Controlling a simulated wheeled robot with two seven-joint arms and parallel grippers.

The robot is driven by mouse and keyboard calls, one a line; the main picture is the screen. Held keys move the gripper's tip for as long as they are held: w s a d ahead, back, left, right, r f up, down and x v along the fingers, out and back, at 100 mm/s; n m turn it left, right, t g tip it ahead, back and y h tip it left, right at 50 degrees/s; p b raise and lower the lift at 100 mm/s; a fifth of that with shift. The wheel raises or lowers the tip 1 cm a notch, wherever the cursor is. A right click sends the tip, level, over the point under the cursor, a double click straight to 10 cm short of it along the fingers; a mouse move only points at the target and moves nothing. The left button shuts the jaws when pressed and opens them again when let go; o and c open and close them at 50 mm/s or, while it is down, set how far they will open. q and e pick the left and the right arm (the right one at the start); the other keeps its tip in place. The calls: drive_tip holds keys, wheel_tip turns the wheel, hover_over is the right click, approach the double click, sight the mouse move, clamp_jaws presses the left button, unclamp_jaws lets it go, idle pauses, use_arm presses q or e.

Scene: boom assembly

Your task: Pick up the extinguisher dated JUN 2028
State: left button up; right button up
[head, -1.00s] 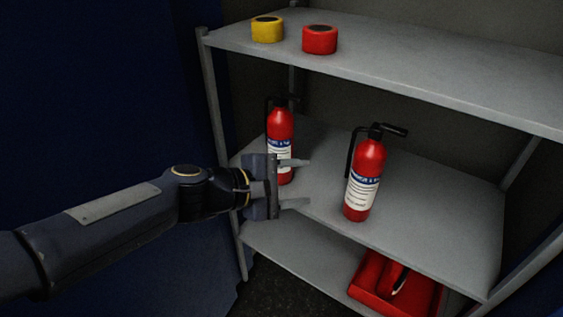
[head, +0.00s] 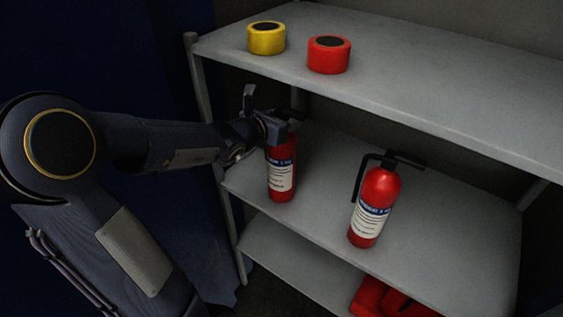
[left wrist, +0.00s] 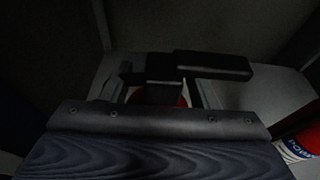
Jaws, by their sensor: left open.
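Two red extinguishers with black handles and white-and-blue labels stand upright on the middle shelf. The date on either label is too small to read. My left gripper (head: 280,122) is at the top of the left extinguisher (head: 281,172) and hides its head in the head view. In the left wrist view the left gripper (left wrist: 157,92) is open, with its fingers on either side of the black valve and handle (left wrist: 190,68). Whether they touch it I cannot tell. The right extinguisher (head: 374,205) stands clear of the gripper. My right gripper is not in view.
The upper shelf (head: 430,85) holds a yellow tape roll (head: 266,39) and a red tape roll (head: 329,55), above and behind my gripper. A shelf post (head: 205,95) stands left of it. A red tray (head: 375,300) is on the bottom shelf. The middle shelf's right part is free.

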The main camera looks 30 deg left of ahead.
use_arm(q)
drive_tip(key=shift+w+d+f, duration=0.1)
drive_tip(key=shift+w+f, duration=0.1)
drive_tip(key=shift+w, duration=0.45)
clamp_jaws()
idle(0.9)
drive_tip(key=shift+r, duration=0.3)
